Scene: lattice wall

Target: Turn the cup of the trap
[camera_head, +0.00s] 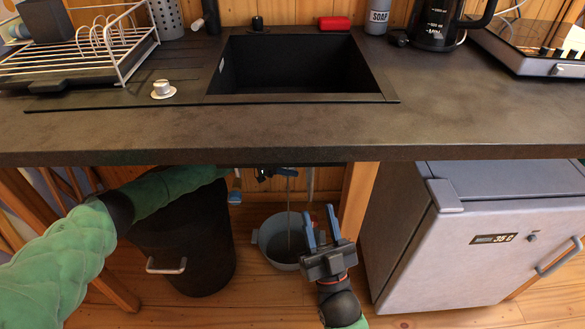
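The sink trap and its cup are hidden behind the counter's front edge, so I cannot make out the cup. My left arm, in a green sleeve, reaches in from the left under the counter. Only a small blue and dark part of what looks like my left gripper (284,171) shows just below the counter edge; whether it holds anything is hidden. My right gripper (321,224) is open and empty, its blue fingers pointing up, in front of and beside the bucket. A grey bucket (262,238) stands on the floor below the sink, with a thin grey vertical streak above it.
The dark countertop (300,130) with the black sink (295,65) overhangs the space. A black bin (190,235) stands left of the bucket. A wooden post (358,200) and a grey fridge (470,240) stand on the right. A dish rack (85,50) is above.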

